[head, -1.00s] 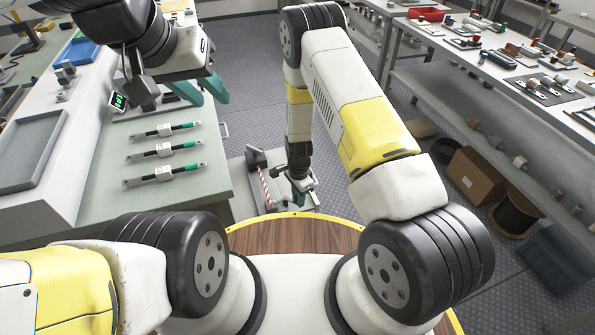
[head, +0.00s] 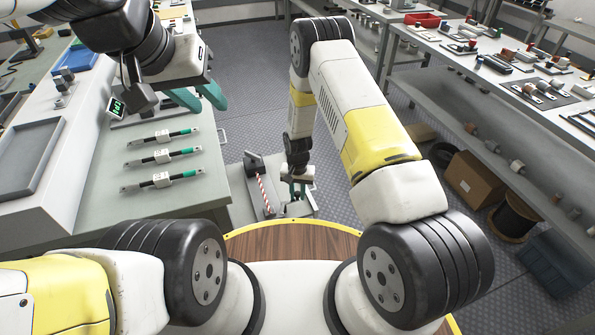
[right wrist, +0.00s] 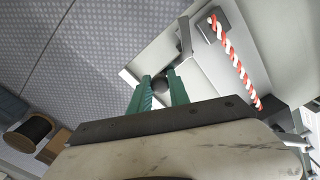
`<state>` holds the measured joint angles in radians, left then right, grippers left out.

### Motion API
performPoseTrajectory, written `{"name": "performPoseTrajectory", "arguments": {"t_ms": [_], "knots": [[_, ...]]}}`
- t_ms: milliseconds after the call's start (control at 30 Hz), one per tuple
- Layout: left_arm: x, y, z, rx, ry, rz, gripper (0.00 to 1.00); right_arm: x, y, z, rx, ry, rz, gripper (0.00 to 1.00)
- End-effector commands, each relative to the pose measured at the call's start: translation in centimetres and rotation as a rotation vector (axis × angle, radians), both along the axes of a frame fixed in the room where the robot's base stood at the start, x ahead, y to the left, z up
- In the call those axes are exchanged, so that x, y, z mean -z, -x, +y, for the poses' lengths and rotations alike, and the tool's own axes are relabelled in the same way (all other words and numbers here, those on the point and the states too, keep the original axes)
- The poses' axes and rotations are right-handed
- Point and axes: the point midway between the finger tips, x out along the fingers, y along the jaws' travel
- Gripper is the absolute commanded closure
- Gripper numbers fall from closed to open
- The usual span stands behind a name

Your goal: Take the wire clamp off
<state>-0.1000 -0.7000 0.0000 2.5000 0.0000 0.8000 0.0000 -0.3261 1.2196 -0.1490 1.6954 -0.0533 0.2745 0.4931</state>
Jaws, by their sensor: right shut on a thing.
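A low light-grey stand (head: 245,207) by the floor carries a red-and-white striped wire (head: 264,191). The wire also shows in the right wrist view (right wrist: 236,62). My right gripper (head: 294,190) reaches down at the stand's right side, beside the wire. In the right wrist view, its green fingers (right wrist: 162,92) are shut on a dark rounded piece (right wrist: 160,84), which seems to be the clamp's handle; the rest of the clamp is hard to make out. My left gripper (head: 198,98) is open and empty above the left bench.
Several black bar fuses with white blocks (head: 162,156) lie on the left bench (head: 100,190), near a small green-lit display (head: 116,107). A crowded workbench (head: 480,75) stands at the right. A cardboard box (head: 474,178) and cable reel (head: 517,214) sit below it.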

Motion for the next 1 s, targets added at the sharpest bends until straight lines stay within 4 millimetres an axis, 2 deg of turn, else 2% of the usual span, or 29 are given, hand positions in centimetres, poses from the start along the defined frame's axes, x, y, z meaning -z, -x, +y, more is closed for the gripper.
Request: {"name": "performPoseTrajectory", "arguments": {"t_ms": [500,1000], "knots": [[0.0,0.0,0.0,0.0,0.0,0.0,0.67,-0.1,-2.0,1.2,-0.391,-0.001,-0.003,1.0],[0.0,0.0,0.0,0.0,0.0,0.0,0.67,-0.1,-2.4,1.6,-0.501,0.0,-0.003,1.0]]}}
